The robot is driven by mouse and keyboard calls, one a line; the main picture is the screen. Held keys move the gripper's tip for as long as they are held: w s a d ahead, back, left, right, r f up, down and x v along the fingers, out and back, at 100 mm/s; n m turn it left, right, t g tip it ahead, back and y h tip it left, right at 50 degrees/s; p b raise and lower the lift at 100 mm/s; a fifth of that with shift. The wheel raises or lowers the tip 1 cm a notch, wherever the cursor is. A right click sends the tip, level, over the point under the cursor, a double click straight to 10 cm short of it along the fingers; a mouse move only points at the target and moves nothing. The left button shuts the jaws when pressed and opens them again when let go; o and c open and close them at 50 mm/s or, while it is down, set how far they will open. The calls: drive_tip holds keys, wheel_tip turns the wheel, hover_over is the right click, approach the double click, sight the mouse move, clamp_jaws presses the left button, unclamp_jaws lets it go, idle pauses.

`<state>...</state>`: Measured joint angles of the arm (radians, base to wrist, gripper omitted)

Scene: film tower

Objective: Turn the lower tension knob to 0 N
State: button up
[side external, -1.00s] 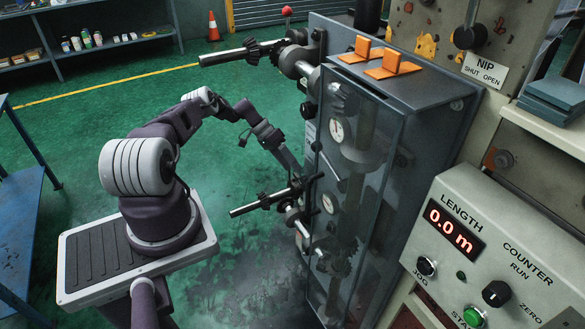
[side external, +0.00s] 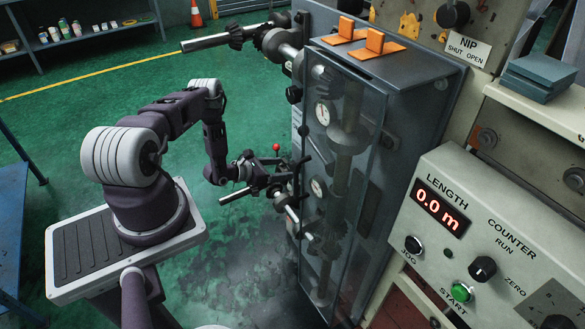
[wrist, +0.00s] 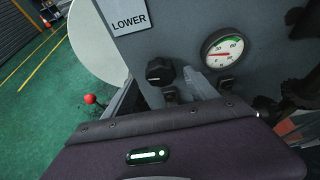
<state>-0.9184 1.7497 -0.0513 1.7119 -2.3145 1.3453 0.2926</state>
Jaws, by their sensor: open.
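The lower tension knob (wrist: 159,71) is a black knob on the grey panel under the LOWER sign (wrist: 128,14). A pale mark shows on its face, but I cannot read its setting. The round gauge (wrist: 222,48) right of it has a red needle pointing down-left, toward the low end of its scale. My gripper (wrist: 164,88) is open in the wrist view, with its fingers around the near side of the knob; contact cannot be made out. In the side view my gripper (side external: 283,179) is at the cabinet's left face, where the knob is hidden.
A red-balled lever (wrist: 89,99) stands left of my gripper; it also shows in the side view (side external: 276,147). Rollers and shafts (side external: 205,41) stick out above. A clear guard (side external: 340,150) covers the cabinet's front.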

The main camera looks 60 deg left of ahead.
sight(289, 167)
drive_tip(key=x, duration=0.5)
drive_tip(key=shift+w+f, duration=0.1)
drive_tip(key=shift+w, duration=0.1)
drive_tip(key=shift+c, duration=0.3)
drive_tip(key=c, duration=1.2)
drive_tip(key=shift+c, duration=0.2)
drive_tip(key=n+h, duration=0.2)
drive_tip(key=n, duration=0.1)
drive_tip(key=shift+a, duration=0.2)
drive_tip(key=n+t+h, duration=0.1)
drive_tip(key=n+h, duration=0.1)
drive_tip(key=n, duration=0.2)
drive_tip(key=shift+f+h, duration=0.1)
drive_tip(key=shift+h, duration=0.3)
drive_tip(key=shift+n, duration=0.4)
